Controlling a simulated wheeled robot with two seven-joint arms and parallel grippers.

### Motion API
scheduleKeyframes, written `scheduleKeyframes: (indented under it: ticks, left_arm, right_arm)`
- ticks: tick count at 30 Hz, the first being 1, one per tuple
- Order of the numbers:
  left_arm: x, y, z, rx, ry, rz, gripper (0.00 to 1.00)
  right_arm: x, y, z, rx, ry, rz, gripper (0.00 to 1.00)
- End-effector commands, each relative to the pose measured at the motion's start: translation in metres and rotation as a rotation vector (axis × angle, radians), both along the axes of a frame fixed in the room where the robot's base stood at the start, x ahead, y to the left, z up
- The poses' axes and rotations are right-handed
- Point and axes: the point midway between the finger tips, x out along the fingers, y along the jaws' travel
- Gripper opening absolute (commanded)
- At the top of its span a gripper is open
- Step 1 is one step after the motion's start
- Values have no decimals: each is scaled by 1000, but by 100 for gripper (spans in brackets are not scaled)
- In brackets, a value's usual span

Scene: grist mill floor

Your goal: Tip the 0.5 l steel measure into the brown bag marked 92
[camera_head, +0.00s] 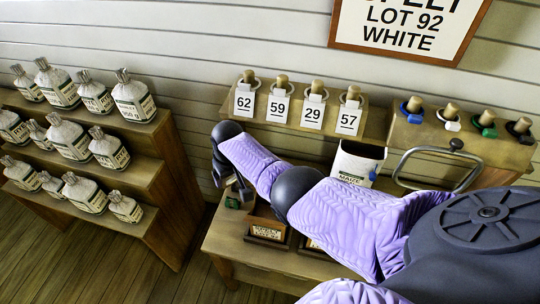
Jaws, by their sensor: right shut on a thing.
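My right gripper (240,190) hangs at the end of the purple-sleeved arm that comes in from the right. It is small and dark, above the left part of the low wooden bench. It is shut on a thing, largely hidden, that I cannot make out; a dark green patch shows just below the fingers. I cannot pick out the 0.5 l steel measure or a brown bag marked 92. Part of the bench is hidden behind my arm. My left gripper is not in view.
Number cards (282,107) reading 62, 59, 29 and 57 hang on a wall shelf. A white open-topped container (357,162) and a wooden label block (267,231) stand on the bench (222,238). A bent metal tube (398,172) stands right. Tied sacks (68,138) fill stepped shelves left.

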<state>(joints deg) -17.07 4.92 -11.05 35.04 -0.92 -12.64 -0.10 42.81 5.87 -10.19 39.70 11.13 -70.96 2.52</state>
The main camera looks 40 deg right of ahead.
Motion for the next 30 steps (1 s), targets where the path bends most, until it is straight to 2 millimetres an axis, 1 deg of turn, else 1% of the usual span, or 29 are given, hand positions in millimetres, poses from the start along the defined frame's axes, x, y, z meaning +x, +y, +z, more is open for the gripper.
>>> scheduleKeyframes:
  ticks: [1,3,5,9,16,23,30]
  left_arm:
    - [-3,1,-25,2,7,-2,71]
    - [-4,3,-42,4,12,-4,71]
    - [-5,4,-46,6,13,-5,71]
    - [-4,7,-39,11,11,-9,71]
    - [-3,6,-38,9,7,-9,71]
    - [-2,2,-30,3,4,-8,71]
    - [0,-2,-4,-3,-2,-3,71]
  right_arm:
    - [1,0,-16,-6,53,-1,0]
    - [1,0,-18,-15,127,-1,0]
    - [0,0,-15,-20,166,-1,0]
    - [-1,0,-7,-20,173,-1,0]
    - [-1,0,-6,-19,171,-2,0]
    - [-1,-1,-2,-13,163,-1,0]
    - [-2,-1,4,-3,75,0,0]
